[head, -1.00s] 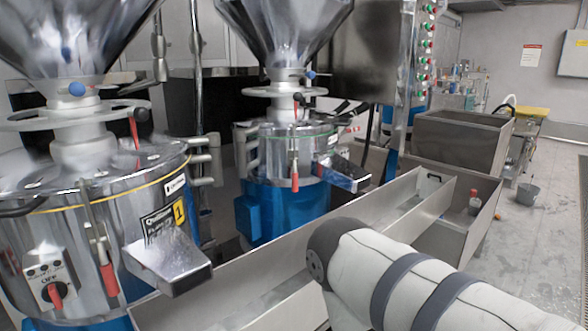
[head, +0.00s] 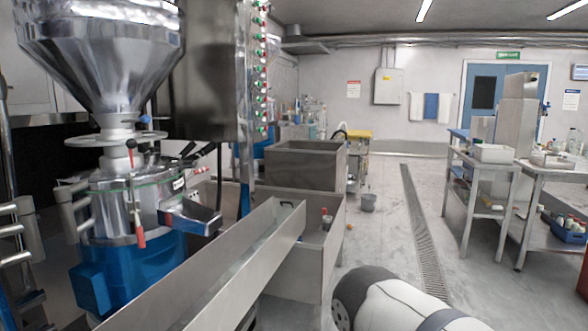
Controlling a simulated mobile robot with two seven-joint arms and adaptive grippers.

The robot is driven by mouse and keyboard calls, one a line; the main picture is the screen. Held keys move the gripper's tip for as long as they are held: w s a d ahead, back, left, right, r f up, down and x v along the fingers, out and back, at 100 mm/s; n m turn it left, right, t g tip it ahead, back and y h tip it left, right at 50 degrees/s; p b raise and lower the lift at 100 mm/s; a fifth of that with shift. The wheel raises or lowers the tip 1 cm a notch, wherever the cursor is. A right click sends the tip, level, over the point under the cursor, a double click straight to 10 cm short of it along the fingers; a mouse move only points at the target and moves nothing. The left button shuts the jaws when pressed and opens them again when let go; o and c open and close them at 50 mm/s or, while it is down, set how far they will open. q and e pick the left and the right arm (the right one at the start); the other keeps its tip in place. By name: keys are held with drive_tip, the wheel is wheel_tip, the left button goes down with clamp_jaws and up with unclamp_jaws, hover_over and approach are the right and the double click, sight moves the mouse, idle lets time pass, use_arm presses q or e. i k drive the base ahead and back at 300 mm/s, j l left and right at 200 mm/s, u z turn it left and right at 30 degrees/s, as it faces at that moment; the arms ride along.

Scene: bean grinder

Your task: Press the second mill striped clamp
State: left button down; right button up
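A mill (head: 125,200) stands at the left in the head view, with a steel hopper (head: 100,50) above, a shiny drum with a green band and a blue base (head: 135,270). It matches the farther of the two mills in the earlier frame. Red-handled clamps (head: 138,230) with black parts show on its front, and dark handles (head: 186,150) show at its right rim. I cannot make out which clamp is striped. Neither gripper is in view; only a white arm link of mine shows at the bottom right.
A long steel trough (head: 235,265) runs below the mill's spout (head: 190,218). A steel bin (head: 305,165) stands behind it. A control cabinet with lit buttons (head: 262,75) rises beside the mill. Open floor (head: 390,220) lies right of the trough, before steel tables (head: 480,170).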

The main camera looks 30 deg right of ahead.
sight(203, 169)
drive_tip(key=z, duration=0.25)
drive_tip(key=i+l, duration=0.2)
drive_tip(key=l, duration=0.15)
drive_tip(key=i+l, duration=0.2)
drive_tip(key=l, duration=0.2)
drive_tip(key=i+l, duration=0.2)
drive_tip(key=l, duration=0.15)
drive_tip(key=i+l+u, duration=0.1)
drive_tip(key=l, duration=0.3)
drive_tip(key=i+l, duration=0.3)
